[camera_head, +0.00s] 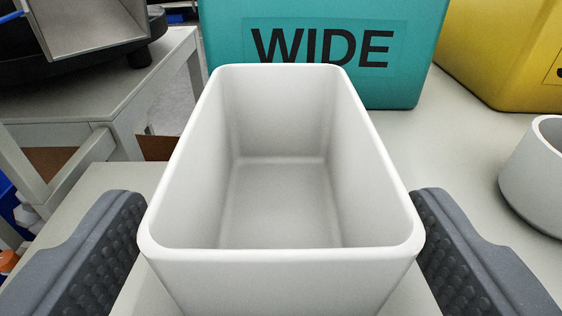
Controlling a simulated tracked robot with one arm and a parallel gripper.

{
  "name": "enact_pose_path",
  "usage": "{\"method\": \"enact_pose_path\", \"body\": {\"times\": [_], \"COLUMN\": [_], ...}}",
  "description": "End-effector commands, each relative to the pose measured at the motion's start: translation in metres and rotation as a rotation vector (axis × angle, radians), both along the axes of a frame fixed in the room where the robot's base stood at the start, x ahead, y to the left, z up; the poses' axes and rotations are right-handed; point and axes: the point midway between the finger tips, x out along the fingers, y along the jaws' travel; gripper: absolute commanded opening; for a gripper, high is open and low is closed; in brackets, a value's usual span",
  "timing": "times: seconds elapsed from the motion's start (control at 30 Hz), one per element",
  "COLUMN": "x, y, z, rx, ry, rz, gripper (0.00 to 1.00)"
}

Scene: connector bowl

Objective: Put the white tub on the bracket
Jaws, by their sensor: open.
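The white tub (285,277) is an empty, open-topped rectangular box with rounded corners. It stands upright in the middle of the head camera view, and its base is mostly hidden by its own walls. My gripper (280,240) is open, with one dark grey ridged finger on the left of the tub and one on the right. I cannot make out a bracket for certain in this view.
A teal box (325,85) marked WIDE stands just behind the tub. A yellow box (505,55) is at the back right, and a round whitish bowl (535,185) is at the right edge. A grey stand (80,90) carries a metal-sided thing at left. Clear table (440,150) lies right of the tub.

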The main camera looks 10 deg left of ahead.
Motion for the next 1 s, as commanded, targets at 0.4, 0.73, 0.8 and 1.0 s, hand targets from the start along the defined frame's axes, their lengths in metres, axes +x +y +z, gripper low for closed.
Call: {"method": "enact_pose_path", "body": {"times": [0.4, 0.73, 0.8, 1.0], "x": [0.041, 0.041, 0.041, 0.041], "y": [0.009, 0.009, 0.009, 0.009], "z": [-0.006, -0.005, -0.005, -0.005], "rx": [0.0, 0.0, 0.0, 0.0], "ry": [0.001, -0.001, -0.001, -0.001], "rz": [0.001, 0.001, 0.001, 0.001], "gripper": [0.8, 0.55, 0.36, 0.27]}}
